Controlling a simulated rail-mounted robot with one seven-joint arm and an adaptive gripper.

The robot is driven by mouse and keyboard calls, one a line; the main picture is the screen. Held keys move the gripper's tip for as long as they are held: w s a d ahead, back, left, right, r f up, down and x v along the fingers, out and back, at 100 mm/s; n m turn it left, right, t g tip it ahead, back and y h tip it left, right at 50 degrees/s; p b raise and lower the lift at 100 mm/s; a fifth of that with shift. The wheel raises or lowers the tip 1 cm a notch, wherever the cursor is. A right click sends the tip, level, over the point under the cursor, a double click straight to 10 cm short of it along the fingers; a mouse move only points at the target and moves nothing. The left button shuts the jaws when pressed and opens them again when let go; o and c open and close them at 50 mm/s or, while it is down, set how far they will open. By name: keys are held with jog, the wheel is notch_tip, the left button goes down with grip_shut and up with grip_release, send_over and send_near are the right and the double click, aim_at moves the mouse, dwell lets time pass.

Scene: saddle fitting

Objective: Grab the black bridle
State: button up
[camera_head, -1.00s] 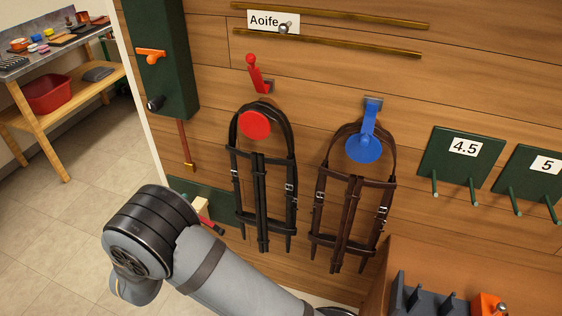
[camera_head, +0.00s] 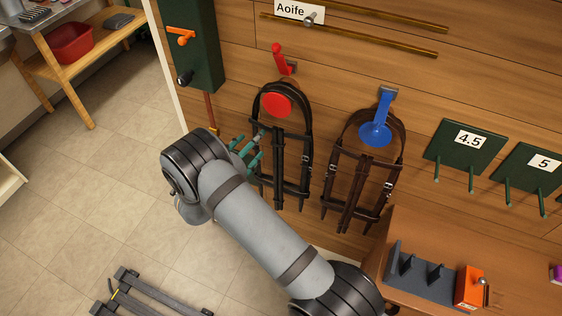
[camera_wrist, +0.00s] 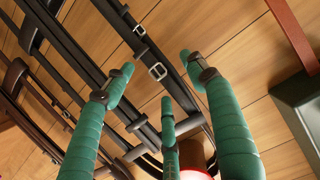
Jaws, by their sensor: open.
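The black bridle (camera_head: 281,170) hangs on the wooden wall from a red hook (camera_head: 277,104) with a round red disc. In the wrist view its black straps and metal buckles (camera_wrist: 85,55) run diagonally across the left and middle. My gripper (camera_head: 252,148) is at the bridle's left side in the head view, its teal fingers spread and partly overlapping the left straps. In the wrist view the gripper (camera_wrist: 158,75) is open, with three green fingers apart near the straps. Nothing is clearly held between them. I cannot tell whether the fingers touch the bridle.
A brown bridle (camera_head: 349,170) hangs close to the right from a blue hook (camera_head: 376,133). A dark green box (camera_head: 192,50) with an orange lever is on the wall at upper left. Green peg plates (camera_head: 466,148) are farther right. A wooden bench (camera_head: 430,228) juts out at lower right.

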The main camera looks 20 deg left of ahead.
jog(key=x, duration=0.3)
jog(key=shift+w+f+p, duration=0.1)
jog(key=shift+w+p, duration=0.15)
jog(key=shift+p, duration=0.05)
jog(key=shift+d, duration=0.1)
jog(key=shift+c, duration=1.3)
jog(key=c, duration=1.1)
grip_shut()
